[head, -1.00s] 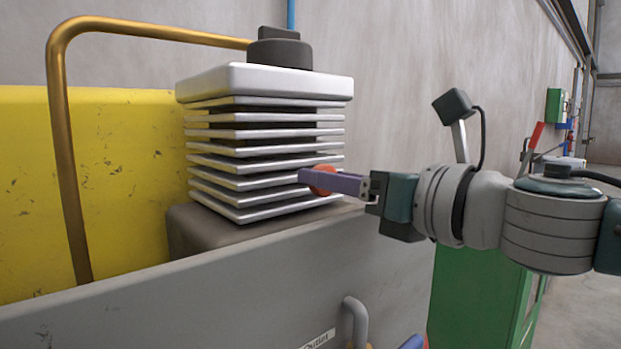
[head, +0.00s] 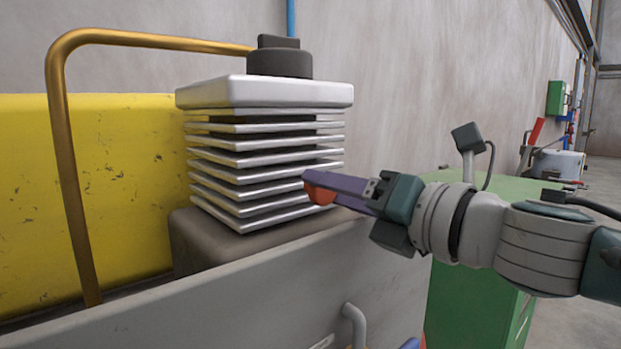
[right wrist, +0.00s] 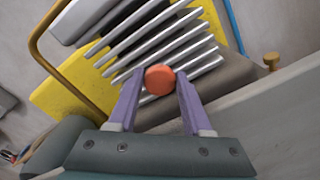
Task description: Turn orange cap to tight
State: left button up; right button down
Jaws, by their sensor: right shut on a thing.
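The orange cap (head: 319,195) is at the side of the finned silver block, near its lower fins. In the right wrist view the round orange cap (right wrist: 160,79) sits between the tips of two purple fingers. My right gripper (head: 315,184) is shut on the cap, one finger on each side of it, and comes in from the right. In the head view the fingers hide part of the cap. What the cap sits on is hidden behind it. My left gripper is not in view.
The finned block (head: 264,92) stands on a dark base (head: 200,240) behind a grey wall panel (head: 230,300). A brass pipe (head: 68,170) and a yellow panel (head: 120,190) are at the left. A green cabinet (head: 465,310) stands below my right arm.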

jog(key=shift+c, duration=1.8)
grip_release()
